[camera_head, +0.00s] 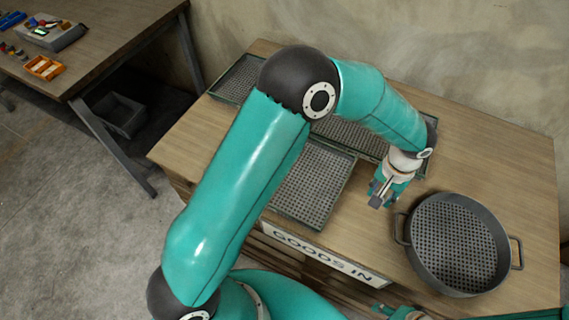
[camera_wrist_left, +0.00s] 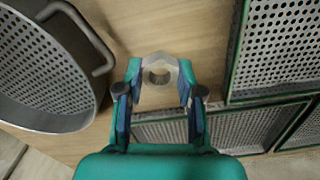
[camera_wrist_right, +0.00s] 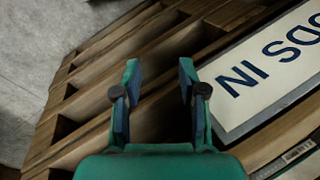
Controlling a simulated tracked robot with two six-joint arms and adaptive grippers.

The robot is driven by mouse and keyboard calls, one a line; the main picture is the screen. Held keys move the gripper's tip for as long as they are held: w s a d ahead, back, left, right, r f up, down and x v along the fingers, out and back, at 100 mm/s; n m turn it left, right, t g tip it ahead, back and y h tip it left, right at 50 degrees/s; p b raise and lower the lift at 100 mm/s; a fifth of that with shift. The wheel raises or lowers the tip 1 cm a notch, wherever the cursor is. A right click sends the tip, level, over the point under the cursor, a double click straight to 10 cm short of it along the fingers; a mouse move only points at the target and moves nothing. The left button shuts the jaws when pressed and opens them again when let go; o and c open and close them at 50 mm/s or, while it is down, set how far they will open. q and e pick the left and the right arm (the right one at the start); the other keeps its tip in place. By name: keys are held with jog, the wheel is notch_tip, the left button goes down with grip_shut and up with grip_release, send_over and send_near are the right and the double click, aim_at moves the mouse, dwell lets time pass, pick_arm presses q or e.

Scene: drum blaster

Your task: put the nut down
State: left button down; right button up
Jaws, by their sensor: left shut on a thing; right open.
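My left gripper (camera_head: 382,192) is shut on a grey metal nut (camera_head: 376,201) over the wooden bench, between the perforated trays and the round basket. In the left wrist view the nut (camera_wrist_left: 150,96) sits between the two fingertips of my left gripper (camera_wrist_left: 159,84), its round hole facing the camera. I cannot tell how far it is above the bench. My right gripper (camera_wrist_right: 156,84) is open and empty in the right wrist view, in front of the bench's slatted wooden side.
A round perforated basket (camera_head: 409,253) with two handles stands at the bench's right. Perforated trays (camera_head: 314,184) lie to the left and behind, partly hidden by my left arm. A "GOODS IN" sign (camera_head: 322,256) is on the front edge. The bench top (camera_head: 490,150) behind the basket is clear.

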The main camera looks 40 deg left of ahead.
pick_arm(q)
jog(key=shift+a, duration=0.2)
jog(key=shift+a, duration=0.1)
pick_arm(e)
jog(key=shift+o, duration=1.1)
jog(key=shift+s, duration=0.1)
pick_arm(q)
jog(key=shift+a+r, duration=0.2)
jog(key=shift+a, duration=0.05)
pick_arm(e)
jog(key=shift+o, duration=0.9)
jog(key=shift+d+f, duration=0.1)
jog(key=shift+f, duration=0.05)
pick_arm(q)
jog(key=a+r+b, duration=0.5)
jog(key=a+r, duration=0.2)
jog(key=a, duration=0.4)
notch_tip(320, 180, up, 6)
jog(key=m+b, duration=0.2)
jog(key=b, duration=0.2)
send_over(300, 178)
notch_tip(300, 178, down, 19)
jog(key=shift+r+b, duration=0.1)
jog(key=shift+b, duration=0.8)
pick_arm(e)
notch_tip(300, 178, down, 10)
jog(key=shift+f, duration=0.2)
